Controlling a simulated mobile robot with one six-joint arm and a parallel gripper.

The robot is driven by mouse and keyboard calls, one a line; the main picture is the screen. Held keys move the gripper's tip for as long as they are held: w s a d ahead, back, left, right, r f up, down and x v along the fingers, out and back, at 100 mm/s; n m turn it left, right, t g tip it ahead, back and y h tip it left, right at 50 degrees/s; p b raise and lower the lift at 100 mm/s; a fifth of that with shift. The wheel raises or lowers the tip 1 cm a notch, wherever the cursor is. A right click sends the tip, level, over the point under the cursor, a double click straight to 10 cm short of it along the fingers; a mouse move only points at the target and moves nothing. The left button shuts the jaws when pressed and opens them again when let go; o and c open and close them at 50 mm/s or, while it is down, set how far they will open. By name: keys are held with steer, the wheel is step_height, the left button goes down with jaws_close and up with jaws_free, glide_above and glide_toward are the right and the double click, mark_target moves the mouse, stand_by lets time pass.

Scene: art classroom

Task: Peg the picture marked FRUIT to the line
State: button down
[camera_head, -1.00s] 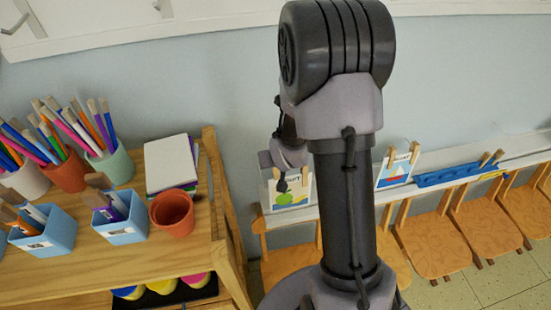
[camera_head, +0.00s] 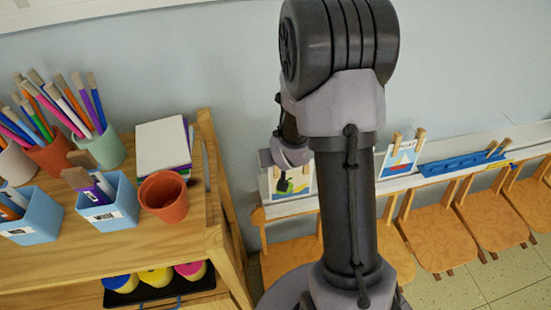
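A picture card (camera_head: 305,182) with a green shape and yellow at its base shows left of my arm column, low against the wall. Its marking is too small to read, so I cannot tell whether it is FRUIT. My gripper (camera_head: 284,184) is in front of this card. Its fingers are small and partly hidden, so I cannot tell whether they are open or shut, or touch the card. A second card with a sailboat (camera_head: 401,160) stands to the right, with wooden pegs (camera_head: 419,135) at its top. No separate line is clearly visible.
A blue holder (camera_head: 460,167) with wooden pegs rests on the white wall ledge (camera_head: 515,143). Wooden chairs (camera_head: 432,228) stand below. A wooden shelf unit (camera_head: 218,238) at left carries brush cups, blue bins (camera_head: 108,215), a terracotta pot (camera_head: 163,197) and stacked paper (camera_head: 162,145).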

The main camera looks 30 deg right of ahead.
stand_by(0.3)
steer(key=c, duration=1.3)
jaws_free()
steer(key=shift+o, duration=1.2)
steer(key=shift+r, duration=0.15)
steer(key=p+v, duration=0.2)
steer(key=v, duration=0.5)
